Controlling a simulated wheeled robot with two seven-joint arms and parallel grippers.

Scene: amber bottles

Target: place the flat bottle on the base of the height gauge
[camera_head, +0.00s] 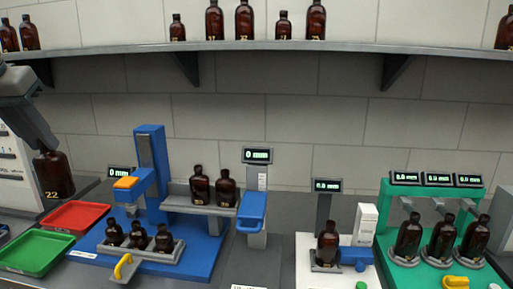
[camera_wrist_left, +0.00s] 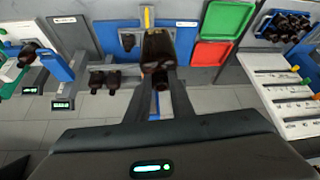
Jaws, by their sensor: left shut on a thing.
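My left gripper (camera_head: 42,150) is shut on an amber flat bottle (camera_head: 54,176) marked 22, at the far left, held upright in the air left of the red tray. In the left wrist view the bottle (camera_wrist_left: 158,48) sits between the fingers of the gripper (camera_wrist_left: 160,95). What looks like the height gauge (camera_head: 262,185) stands mid-bench, with a grey column, a blue slider and a display reading 0 mm. Its grey base (camera_head: 253,268) looks bare, its front cut off by the picture edge. My right gripper is not in view.
A red tray (camera_head: 76,215) and a green tray (camera_head: 36,252) lie empty. A blue stand (camera_head: 152,165) with several bottles is between trays and gauge. A white station (camera_head: 308,262) and a green station (camera_head: 388,240) holding bottles are to the right. A wall shelf (camera_head: 270,48) runs above.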

